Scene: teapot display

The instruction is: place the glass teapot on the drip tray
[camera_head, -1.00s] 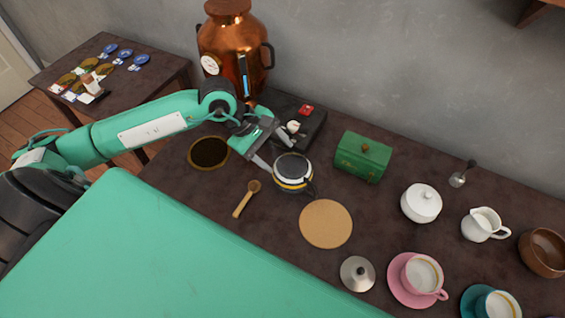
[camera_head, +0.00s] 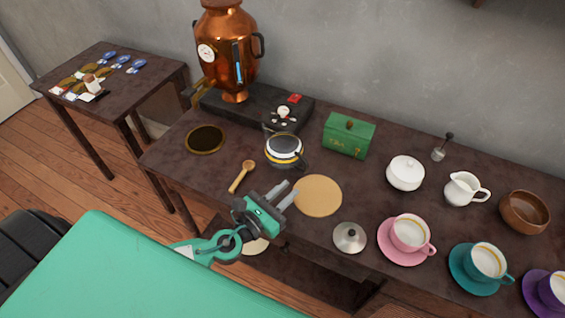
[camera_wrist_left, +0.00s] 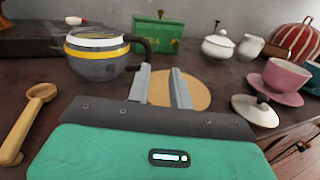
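The glass teapot (camera_head: 284,150) stands upright on the table, with a yellow band and a black handle toward the right. In the left wrist view the teapot (camera_wrist_left: 95,68) is left of my fingers, its handle just beyond the left finger. The drip tray, seemingly the dark round dish with a brass rim (camera_head: 206,139), lies left of the teapot with nothing on it. My left gripper (camera_head: 283,193) is open and empty near the table's front edge, beside the round cork mat (camera_head: 318,196); its fingers (camera_wrist_left: 160,87) stand apart. My right gripper is not in view.
A copper urn (camera_head: 226,50) stands on a black base behind. A green box (camera_head: 348,135), a sugar bowl (camera_head: 405,173) and several cups stand to the right.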

